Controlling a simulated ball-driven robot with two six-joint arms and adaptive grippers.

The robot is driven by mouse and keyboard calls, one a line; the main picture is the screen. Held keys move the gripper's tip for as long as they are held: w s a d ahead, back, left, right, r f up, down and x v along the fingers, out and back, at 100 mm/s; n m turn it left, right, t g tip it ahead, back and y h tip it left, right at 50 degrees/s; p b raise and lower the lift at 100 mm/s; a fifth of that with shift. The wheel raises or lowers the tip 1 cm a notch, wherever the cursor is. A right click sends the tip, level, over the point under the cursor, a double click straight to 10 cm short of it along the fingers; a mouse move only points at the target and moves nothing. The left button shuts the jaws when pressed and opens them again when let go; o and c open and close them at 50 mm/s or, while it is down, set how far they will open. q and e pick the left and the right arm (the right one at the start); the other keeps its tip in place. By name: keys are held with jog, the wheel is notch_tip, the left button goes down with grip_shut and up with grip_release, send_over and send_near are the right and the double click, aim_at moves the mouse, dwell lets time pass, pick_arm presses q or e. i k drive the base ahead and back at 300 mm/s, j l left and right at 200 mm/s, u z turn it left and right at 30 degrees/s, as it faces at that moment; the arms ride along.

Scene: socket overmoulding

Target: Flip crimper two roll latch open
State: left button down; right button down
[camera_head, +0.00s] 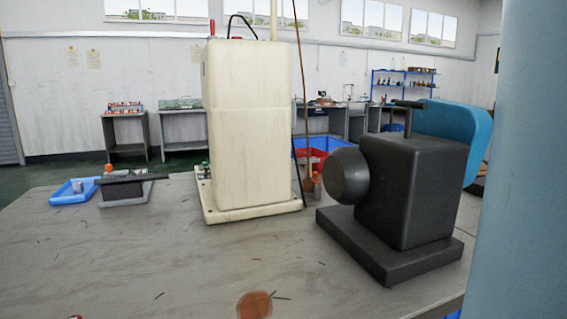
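A dark grey machine (412,190) with a round drum on its left side and a blue cover (455,132) behind it stands at the right of the table. It may be a crimper, but no label shows. A small dark handle (408,104) sticks up from its top, with a short flat bar lying roughly level. I cannot tell whether this is the roll latch. A tall cream machine (248,130) stands left of it on a cream base plate. Neither gripper is in view.
A blue tray (72,196) and a low fixture with a dark bar (127,187) sit at the left. A pale blue surface blocks the right edge.

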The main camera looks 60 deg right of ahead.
aim_at(314, 174)
jog(key=k+l, duration=0.25)
jog(key=l, duration=0.15)
jog(key=k+l, duration=0.25)
jog(key=l, duration=0.15)
jog(key=k+l, duration=0.2)
jog(key=l, duration=0.2)
